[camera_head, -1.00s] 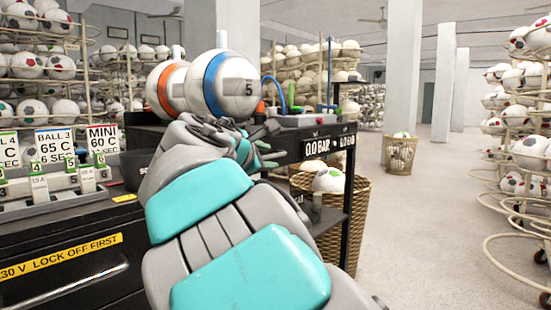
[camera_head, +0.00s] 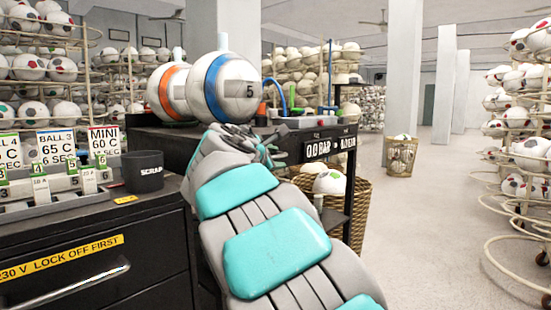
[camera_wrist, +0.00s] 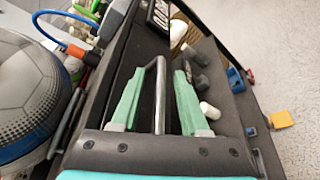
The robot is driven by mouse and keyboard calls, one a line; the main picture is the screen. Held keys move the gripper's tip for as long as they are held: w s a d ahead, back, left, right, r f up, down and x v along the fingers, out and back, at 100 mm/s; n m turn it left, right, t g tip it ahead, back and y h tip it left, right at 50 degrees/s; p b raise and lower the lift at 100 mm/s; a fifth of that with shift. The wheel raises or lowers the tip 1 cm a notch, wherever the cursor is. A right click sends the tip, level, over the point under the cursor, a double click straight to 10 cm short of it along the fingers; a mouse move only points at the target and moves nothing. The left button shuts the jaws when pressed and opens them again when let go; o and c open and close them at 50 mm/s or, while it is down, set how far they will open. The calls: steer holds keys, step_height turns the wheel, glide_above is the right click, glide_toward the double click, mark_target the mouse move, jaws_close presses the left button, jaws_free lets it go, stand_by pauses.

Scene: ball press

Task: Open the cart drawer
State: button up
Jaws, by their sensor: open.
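The dark cart (camera_head: 165,142) stands in the middle of the head view with two balls on top. In the wrist view, a silver bar handle (camera_wrist: 160,110) on the cart's black front runs between the two green fingers of my gripper (camera_wrist: 159,78). The fingers are open, one on each side of the bar, with visible gaps. I cannot tell how deep the bar sits between them. In the head view my arm covers the handle and most of the cart's front, and the fingers are mostly hidden.
A black cabinet (camera_head: 150,262) with a silver handle and a SCRAP cup (camera_head: 143,170) stands at the left. Ball racks (camera_head: 522,165) line the right side.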

jaws_close()
stand_by(1.3)
